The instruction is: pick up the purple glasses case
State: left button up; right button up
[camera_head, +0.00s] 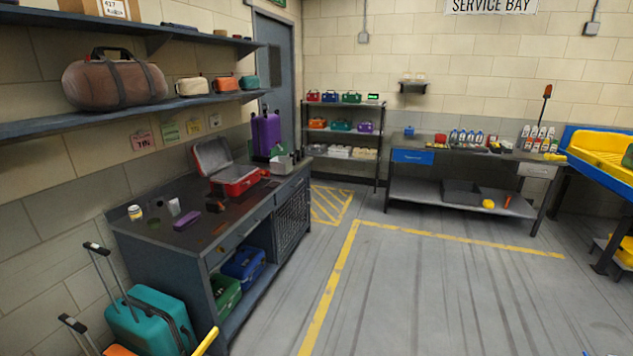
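The purple glasses case (187,220) looks like a small, long purple box. It lies on the dark top of the workbench (160,238) at the left, close to a grey cup (174,207). A second small dark purple thing (215,207) lies to its right, too small to make out.
A white jar (135,212) and an open red toolbox (236,180) stand on the same bench. A shelf (150,103) hangs above it. A teal suitcase (150,322) and a yellow bar (205,342) are at the lower left. The middle floor is clear.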

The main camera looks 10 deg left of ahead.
aim_at(187, 220)
jog(key=i+u, duration=0.35)
jog(key=i+l+u, duration=0.15)
jog(key=i+u, duration=0.25)
jog(key=i, duration=0.15)
jog(key=i+l+u, duration=0.35)
jog(key=i+j, duration=0.1)
